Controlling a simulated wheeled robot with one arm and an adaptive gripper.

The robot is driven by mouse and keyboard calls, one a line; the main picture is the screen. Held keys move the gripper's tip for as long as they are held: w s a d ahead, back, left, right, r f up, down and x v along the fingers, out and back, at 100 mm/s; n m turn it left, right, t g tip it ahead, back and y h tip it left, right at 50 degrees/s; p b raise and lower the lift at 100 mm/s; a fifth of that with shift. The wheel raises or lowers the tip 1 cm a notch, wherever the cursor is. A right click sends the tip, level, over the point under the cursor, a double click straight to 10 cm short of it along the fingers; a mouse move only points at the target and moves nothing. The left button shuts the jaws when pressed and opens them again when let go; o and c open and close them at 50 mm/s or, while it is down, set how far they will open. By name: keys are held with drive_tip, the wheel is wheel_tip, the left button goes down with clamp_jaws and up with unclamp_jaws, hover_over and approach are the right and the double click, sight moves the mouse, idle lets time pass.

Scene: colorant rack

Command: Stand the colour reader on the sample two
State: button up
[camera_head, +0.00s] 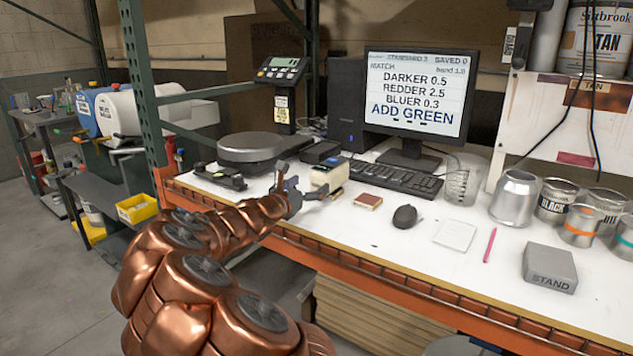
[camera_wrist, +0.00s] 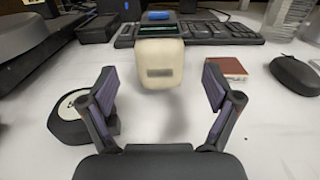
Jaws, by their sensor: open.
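The colour reader (camera_head: 330,173) is a cream block with a dark top, in front of the keyboard. In the wrist view the colour reader (camera_wrist: 160,62) is ahead of my gripper, centred between the fingers, with a blue part on top. My gripper (camera_head: 304,186) is open and empty, fingers spread either side of the line to the reader and apart from it. The fingers also show in the wrist view (camera_wrist: 160,88). A small red-brown sample (camera_head: 368,201) lies flat right of the reader, also in the wrist view (camera_wrist: 227,67). I cannot read a number on it.
A black mouse (camera_head: 405,216), white card (camera_head: 454,235), pink pencil (camera_head: 490,245) and grey STAND block (camera_head: 550,267) lie to the right. A keyboard (camera_head: 396,179) is behind. A round black object (camera_wrist: 72,120) is close to the left finger. Glass beaker (camera_head: 462,182) and cans stand further right.

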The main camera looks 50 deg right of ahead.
drive_tip(key=shift+s+a, duration=0.1)
drive_tip(key=shift+a, duration=2.2)
drive_tip(key=s+a+m+g, duration=0.1)
drive_tip(key=s+m, duration=0.1)
drive_tip(key=s+a+r+m+g+y, duration=0.1)
drive_tip(key=s+m, duration=0.1)
drive_tip(key=s+a+m+g, duration=0.1)
drive_tip(key=s+m, duration=0.1)
drive_tip(key=s, duration=0.1)
drive_tip(key=shift+r+y, duration=0.3)
drive_tip(key=shift+r, duration=0.05)
drive_tip(key=s+a+f+m+g+y, duration=0.1)
drive_tip(key=s+a+f+m+y, duration=0.35)
drive_tip(key=s+a+m, duration=0.35)
drive_tip(key=s+a+f+m+y, duration=0.1)
drive_tip(key=s+a+f+y, duration=0.3)
drive_tip(key=a, duration=0.7)
drive_tip(key=s+a+f+m+y, duration=0.2)
drive_tip(key=s+a+f+y, duration=0.2)
drive_tip(key=a, duration=0.7)
drive_tip(key=s+a+f+m+y, duration=0.1)
drive_tip(key=s+a+f+y, duration=0.3)
drive_tip(key=a, duration=0.7)
drive_tip(key=shift+s+m, duration=0.3)
drive_tip(key=shift+s, duration=0.3)
drive_tip(key=shift+f, duration=0.1)
